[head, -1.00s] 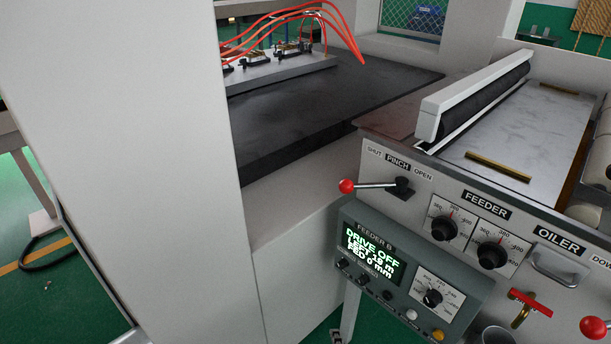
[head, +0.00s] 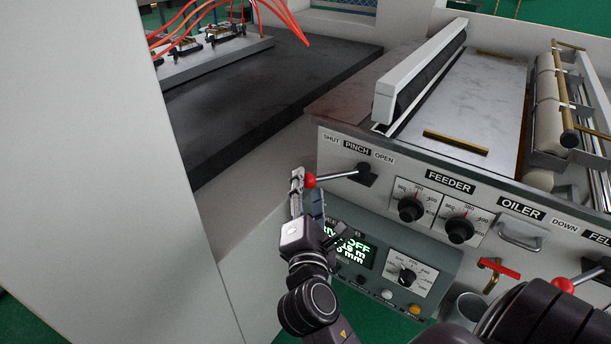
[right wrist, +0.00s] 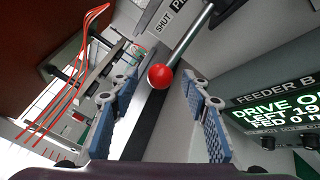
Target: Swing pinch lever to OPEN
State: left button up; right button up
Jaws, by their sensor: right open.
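The pinch lever (head: 337,177) is a metal rod with a red ball knob (head: 310,180), on the front panel below the SHUT / PINCH / OPEN label (head: 357,149). It points left from its dark pivot (head: 366,174), toward the SHUT side. My right gripper (head: 316,207) is open at the knob. In the right wrist view the red knob (right wrist: 160,77) sits between the spread blue-grey fingertips, with visible gaps on both sides. My left gripper is not in view.
The FEEDER B display box (head: 437,265) juts out below the lever, partly hidden by my gripper. Feeder dials (head: 411,208) lie to the right. A red-handled valve (head: 498,268) and a second red-knobbed lever (head: 563,285) stand farther right. A pale cabinet wall (head: 80,170) fills the left.

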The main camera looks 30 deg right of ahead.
jog(key=shift+x, duration=1.55)
jog(key=shift+c, duration=0.4)
grip_shut()
